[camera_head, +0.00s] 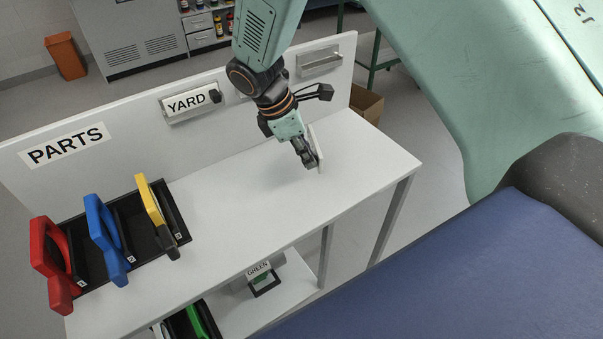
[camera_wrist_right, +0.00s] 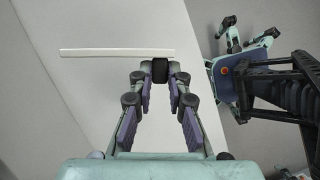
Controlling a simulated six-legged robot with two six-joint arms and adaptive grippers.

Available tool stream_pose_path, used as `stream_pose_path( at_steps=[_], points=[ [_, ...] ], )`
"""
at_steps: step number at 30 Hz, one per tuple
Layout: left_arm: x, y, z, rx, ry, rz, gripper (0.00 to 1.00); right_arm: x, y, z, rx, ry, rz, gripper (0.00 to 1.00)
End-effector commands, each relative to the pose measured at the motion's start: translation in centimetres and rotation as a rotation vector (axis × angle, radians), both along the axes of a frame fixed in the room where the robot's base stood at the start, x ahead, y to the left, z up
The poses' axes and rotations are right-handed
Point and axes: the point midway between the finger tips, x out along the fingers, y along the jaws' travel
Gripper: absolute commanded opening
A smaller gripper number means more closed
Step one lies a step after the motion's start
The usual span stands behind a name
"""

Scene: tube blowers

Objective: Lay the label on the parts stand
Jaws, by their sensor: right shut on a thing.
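My right gripper (camera_head: 312,160) is shut on a thin pale label plate (camera_head: 317,148). It holds the plate on edge above the right half of a white bench, the parts stand (camera_head: 255,212), whose back panel reads PARTS. I cannot tell the gap between plate and bench top. In the right wrist view the label (camera_wrist_right: 115,52) shows as a thin strip across the fingertips (camera_wrist_right: 160,72), reaching mostly to the left. Any print on it is hidden. My left gripper does not show clearly in either view.
A black rack (camera_head: 127,254) with red (camera_head: 48,258), blue (camera_head: 103,235) and yellow (camera_head: 150,205) handled tools fills the bench's left end. The middle bench top is clear.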

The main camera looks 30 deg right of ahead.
Motion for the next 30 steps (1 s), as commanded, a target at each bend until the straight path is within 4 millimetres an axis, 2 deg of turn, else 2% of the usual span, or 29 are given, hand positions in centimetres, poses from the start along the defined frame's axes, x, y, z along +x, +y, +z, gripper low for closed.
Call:
stream_pose_path(
  at_steps=[1,4,11,18,28,29,30],
  points=[
    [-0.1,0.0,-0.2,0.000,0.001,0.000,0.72,-0.2,0.0,-1.3,0.000,0.004,0.001,0.00],
    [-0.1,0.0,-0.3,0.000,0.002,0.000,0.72,-0.2,0.0,-2.9,0.000,0.004,0.001,0.00],
    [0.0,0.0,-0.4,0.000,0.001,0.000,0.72,-0.2,-0.1,-4.6,-0.001,0.001,0.001,0.00],
    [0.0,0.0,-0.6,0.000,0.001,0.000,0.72,0.0,-0.1,-7.7,0.000,0.001,0.001,0.00],
    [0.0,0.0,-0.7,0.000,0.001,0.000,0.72,0.2,-0.1,-8.1,0.000,0.000,0.000,0.00],
    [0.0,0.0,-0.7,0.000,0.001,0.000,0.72,0.2,-0.1,-8.1,0.000,0.000,0.000,0.18],
    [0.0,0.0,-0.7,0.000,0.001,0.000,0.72,0.2,-0.1,-8.1,0.000,-0.001,0.000,0.21]
  ],
)
